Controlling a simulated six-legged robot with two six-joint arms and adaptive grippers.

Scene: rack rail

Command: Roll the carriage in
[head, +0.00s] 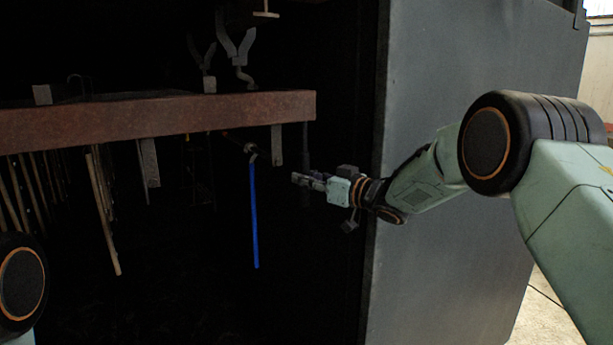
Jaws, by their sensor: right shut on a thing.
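A rust-brown beam (160,115) runs across the dark cabinet and ends right of the middle. A dark upright bar (305,138) hangs near that end, hard to make out against the black. My right gripper (298,178) is below the beam's end and is shut on what looks like this bar; the grip itself is dim. A blue rod (254,215) hangs from a small hook left of the gripper, apart from it. I cannot tell which part is the carriage. Only a joint of my left arm shows at the lower left; its gripper is out of view.
A large grey panel (450,255) stands right of the opening, behind my right arm. Grey forked hooks (238,45) stand above the beam. Several thin rods (105,210) and grey tabs (277,146) hang below it. The space under the beam is very dark.

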